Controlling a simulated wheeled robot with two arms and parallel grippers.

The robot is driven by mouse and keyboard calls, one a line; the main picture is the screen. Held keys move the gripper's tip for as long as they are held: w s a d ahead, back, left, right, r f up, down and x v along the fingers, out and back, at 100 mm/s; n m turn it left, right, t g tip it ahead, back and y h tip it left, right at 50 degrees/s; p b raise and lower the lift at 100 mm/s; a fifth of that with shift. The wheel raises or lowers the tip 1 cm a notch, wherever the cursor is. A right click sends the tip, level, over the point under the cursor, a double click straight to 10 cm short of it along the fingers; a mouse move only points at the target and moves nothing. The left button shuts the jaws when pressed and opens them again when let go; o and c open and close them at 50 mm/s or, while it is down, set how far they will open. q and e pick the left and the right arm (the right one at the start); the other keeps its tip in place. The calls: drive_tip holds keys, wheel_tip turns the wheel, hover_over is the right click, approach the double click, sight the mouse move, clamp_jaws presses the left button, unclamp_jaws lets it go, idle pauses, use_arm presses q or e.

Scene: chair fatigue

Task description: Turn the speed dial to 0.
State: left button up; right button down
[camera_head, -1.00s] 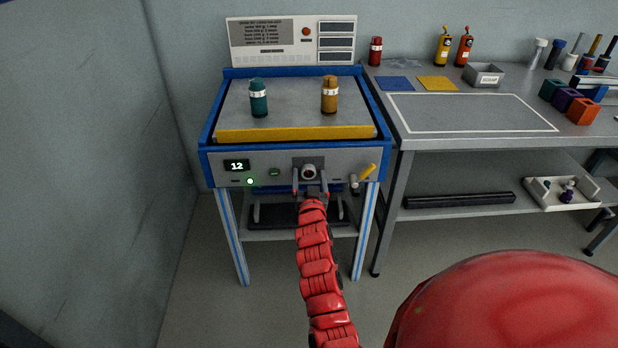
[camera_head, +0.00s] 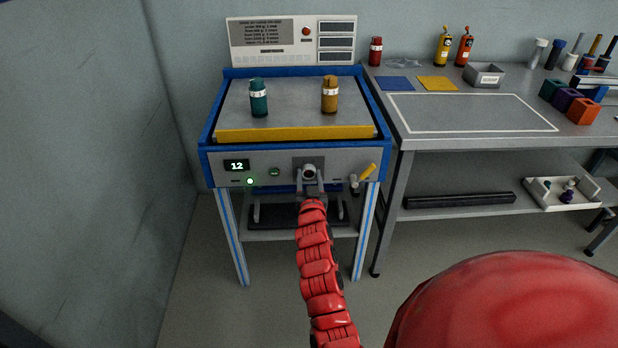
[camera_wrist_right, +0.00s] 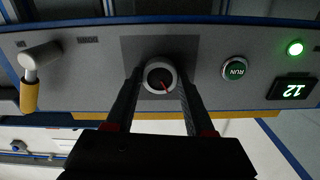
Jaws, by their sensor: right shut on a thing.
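The speed dial (camera_head: 309,171) is a round knob with a light rim on the front panel of the blue-framed machine. In the right wrist view the dial (camera_wrist_right: 159,77) shows a dark face with a red pointer toward the lower right. My right gripper (camera_head: 310,178) reaches the panel from below. In the right wrist view its two dark fingers (camera_wrist_right: 158,82) lie on either side of the dial, shut on it. My left gripper is not in view.
A green RUN button (camera_wrist_right: 235,69) and a lit green lamp (camera_wrist_right: 295,48) sit beside the dial. A yellow-handled lever (camera_head: 366,173) is on its other side. Teal (camera_head: 258,98) and amber (camera_head: 330,95) bottles stand on the machine's plate. A workbench (camera_head: 480,142) stands right.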

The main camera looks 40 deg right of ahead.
drive_tip(key=shift+n+b, duration=0.35)
drive_tip(key=shift+n, duration=0.65)
drive_tip(key=n, duration=0.2)
drive_tip(key=shift+n, duration=0.3)
drive_tip(key=n, duration=0.4)
drive_tip(key=shift+n+b, duration=0.3)
drive_tip(key=shift+c, duration=1.3)
unclamp_jaws()
